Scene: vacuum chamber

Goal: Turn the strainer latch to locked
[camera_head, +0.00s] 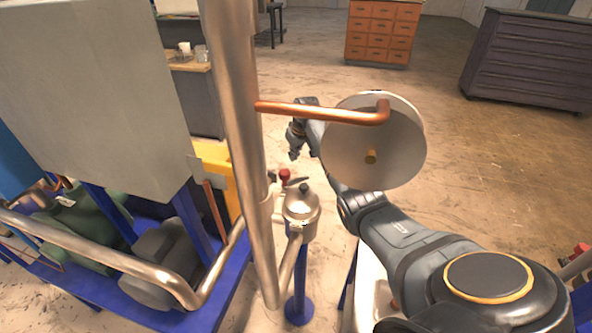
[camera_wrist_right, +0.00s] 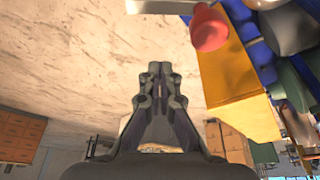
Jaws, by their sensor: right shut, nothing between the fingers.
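The strainer appears to be the metal canister (camera_head: 300,212) with a dark knob on its lid, on a blue post beside the tall steel pipe. A red-tipped handle (camera_head: 285,175) sits just behind it, probably the latch; its lock position is unclear. The red tip (camera_wrist_right: 208,28) also shows at the top of the right wrist view. My right gripper (camera_head: 294,154) is shut and empty, above and beyond the red tip and apart from it. It shows in the right wrist view (camera_wrist_right: 160,72) with its fingers together. My left gripper is not in view.
A copper pipe (camera_head: 315,112) and a round grey disc (camera_head: 372,150) hang over my right arm. The steel pipe (camera_head: 235,130) stands left of the strainer. A yellow panel (camera_head: 222,175) and blue-framed machinery lie left. Open floor lies beyond.

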